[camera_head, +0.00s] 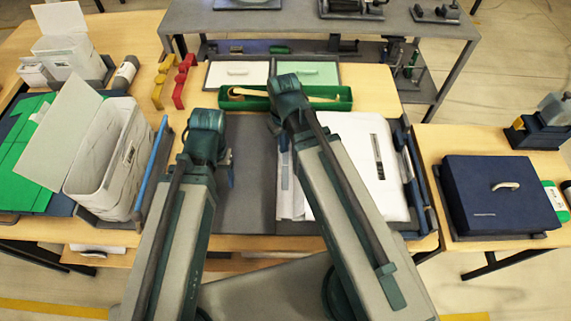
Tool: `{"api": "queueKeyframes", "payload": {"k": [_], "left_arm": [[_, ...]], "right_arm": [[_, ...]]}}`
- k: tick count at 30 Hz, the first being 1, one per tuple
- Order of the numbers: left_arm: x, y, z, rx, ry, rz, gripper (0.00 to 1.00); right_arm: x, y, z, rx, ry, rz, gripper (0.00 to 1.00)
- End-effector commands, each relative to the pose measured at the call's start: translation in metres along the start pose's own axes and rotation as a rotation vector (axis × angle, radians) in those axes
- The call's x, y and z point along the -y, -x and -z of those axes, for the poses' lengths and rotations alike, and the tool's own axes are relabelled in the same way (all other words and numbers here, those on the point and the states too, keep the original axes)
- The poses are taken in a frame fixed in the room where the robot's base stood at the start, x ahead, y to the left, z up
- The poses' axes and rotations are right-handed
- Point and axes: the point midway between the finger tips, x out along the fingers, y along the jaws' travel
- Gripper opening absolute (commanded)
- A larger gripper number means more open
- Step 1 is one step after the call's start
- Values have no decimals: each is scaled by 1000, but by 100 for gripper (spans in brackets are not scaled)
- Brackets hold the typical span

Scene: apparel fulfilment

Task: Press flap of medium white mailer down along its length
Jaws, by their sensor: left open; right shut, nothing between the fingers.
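The white mailer (363,150) lies flat on the packing table, right of the middle, with a dark printed strip on its face. My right arm crosses over its left part, so its flap edge is partly hidden and I cannot tell how the flap lies. My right gripper (272,125) is shut and empty by the mailer's left side, mostly hidden behind its own arm. My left gripper (229,172) is open and empty over the dark mat (248,195), left of the mailer. I cannot tell whether either gripper touches anything.
A green tray (340,103) with a tan tool stands behind the mailer. White open boxes (105,150) and a blue bar (152,168) are at the left. A dark blue case (498,200) is on the right table. The mat between my arms is clear.

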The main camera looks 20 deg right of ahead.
Motion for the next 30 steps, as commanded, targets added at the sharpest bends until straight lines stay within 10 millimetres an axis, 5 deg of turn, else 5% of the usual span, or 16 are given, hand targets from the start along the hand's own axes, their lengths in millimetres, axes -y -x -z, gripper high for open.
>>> {"api": "queueKeyframes", "payload": {"k": [30], "left_arm": [[-1,-14,1,0,0,0,73]], "right_arm": [[0,-14,0,0,0,0,0]]}}
